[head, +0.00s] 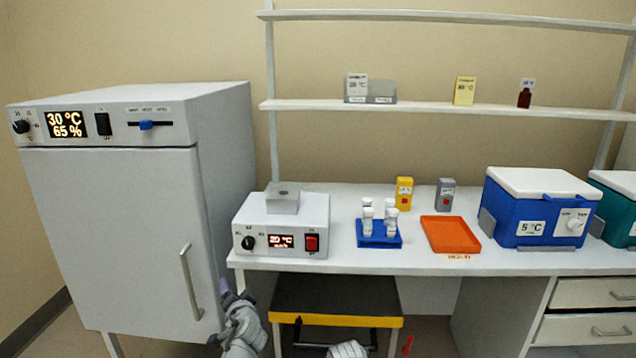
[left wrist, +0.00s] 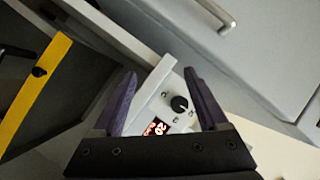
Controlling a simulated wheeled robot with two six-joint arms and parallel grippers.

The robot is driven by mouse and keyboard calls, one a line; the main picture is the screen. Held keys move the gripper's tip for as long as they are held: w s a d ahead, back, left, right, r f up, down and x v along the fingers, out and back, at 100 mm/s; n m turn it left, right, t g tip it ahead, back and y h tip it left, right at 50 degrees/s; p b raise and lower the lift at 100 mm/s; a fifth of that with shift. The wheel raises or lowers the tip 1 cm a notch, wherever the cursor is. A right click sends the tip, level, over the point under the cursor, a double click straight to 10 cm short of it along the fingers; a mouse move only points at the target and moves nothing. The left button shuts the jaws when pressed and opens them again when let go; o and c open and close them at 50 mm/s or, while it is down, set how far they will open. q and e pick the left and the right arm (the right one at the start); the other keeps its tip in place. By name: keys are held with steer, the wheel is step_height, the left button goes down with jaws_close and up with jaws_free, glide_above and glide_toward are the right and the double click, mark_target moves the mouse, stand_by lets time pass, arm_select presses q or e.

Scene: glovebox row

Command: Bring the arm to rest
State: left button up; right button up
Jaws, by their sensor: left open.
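My left gripper (head: 236,292) is in front of the gap between the incubator and the bench, just right of the incubator's door handle. It also shows in the left wrist view (left wrist: 159,78), with its two purple fingers apart and nothing between them. The white heater block (left wrist: 165,100) appears behind the fingers in that view, at a distance. A light grey part of my own body shows at the bottom middle of the head view. My right gripper is not visible.
The incubator (head: 120,230) has its door shut. On the bench (head: 340,205) are the heater box (head: 280,222), blue tube rack (head: 378,240), orange tray (head: 450,234) and blue cooler (head: 530,205). A black-topped, yellow-edged stand (head: 335,295) is below the bench.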

arm_select(q)
steer(key=s+d+f+n+g+h, duration=0.1)
steer(key=s+d+f+g+h, duration=0.1)
steer(key=s+d+f+g, duration=0.5)
steer(key=s+d+f+g+h, duration=0.1)
steer(key=s+d+f+g, duration=0.3)
steer(key=s, duration=0.6)
steer(key=s+d+f+n+g+h, duration=0.1)
steer(key=s+d+f+g+h, duration=0.15)
steer(key=s+d+f, duration=0.4)
step_height(320, 180, up, 18)
steer(key=s+p, duration=0.1)
steer(key=p, duration=1.5)
steer(key=shift+d+y, duration=0.2)
steer(key=shift+y, duration=0.15)
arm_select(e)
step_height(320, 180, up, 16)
arm_select(q)
steer(key=shift+s, duration=0.1)
